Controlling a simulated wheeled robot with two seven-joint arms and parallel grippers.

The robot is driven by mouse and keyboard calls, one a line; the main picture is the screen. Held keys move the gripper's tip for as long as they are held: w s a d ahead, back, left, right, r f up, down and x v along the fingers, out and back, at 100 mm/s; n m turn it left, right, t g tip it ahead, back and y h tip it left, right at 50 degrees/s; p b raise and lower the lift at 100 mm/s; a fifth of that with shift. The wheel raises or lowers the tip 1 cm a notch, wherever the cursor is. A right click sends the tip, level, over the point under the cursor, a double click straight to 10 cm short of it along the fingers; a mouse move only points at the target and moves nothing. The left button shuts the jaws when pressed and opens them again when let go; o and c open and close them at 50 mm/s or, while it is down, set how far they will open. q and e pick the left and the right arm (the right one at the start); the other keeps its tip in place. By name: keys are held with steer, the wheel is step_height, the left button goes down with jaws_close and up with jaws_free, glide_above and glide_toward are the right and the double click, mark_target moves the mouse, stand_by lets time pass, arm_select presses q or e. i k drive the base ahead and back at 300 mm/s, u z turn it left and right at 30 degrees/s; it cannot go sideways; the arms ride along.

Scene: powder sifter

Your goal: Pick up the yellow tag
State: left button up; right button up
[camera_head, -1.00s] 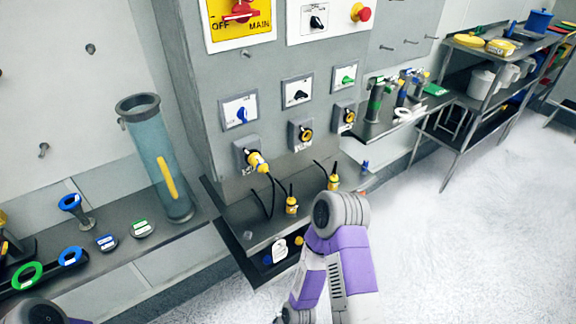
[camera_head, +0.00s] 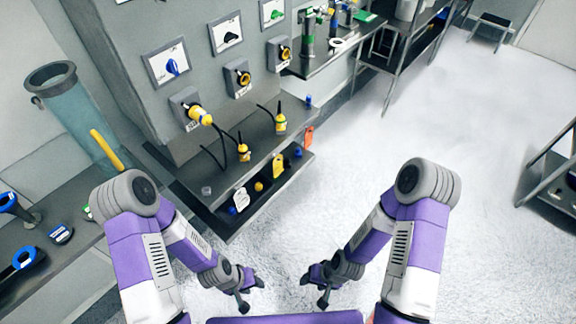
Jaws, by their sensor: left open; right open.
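The yellow tag (camera_head: 279,165) stands on the lower shelf (camera_head: 222,228) under the grey panel, between a white tag (camera_head: 240,201) and an orange-red tag (camera_head: 309,136). My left gripper (camera_head: 251,293) is open and empty, low in front of my body. My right gripper (camera_head: 314,290) is open and empty too, a short way to its right. Both are well apart from the yellow tag, nearer to me and below it in the picture.
Small blue and yellow knobs lie near the tags. A clear tube (camera_head: 75,115) stands on the left bench. The white floor (camera_head: 400,120) at right is open.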

mark_target(277, 166)
steer(key=z, duration=0.7)
steer(key=i, duration=0.9)
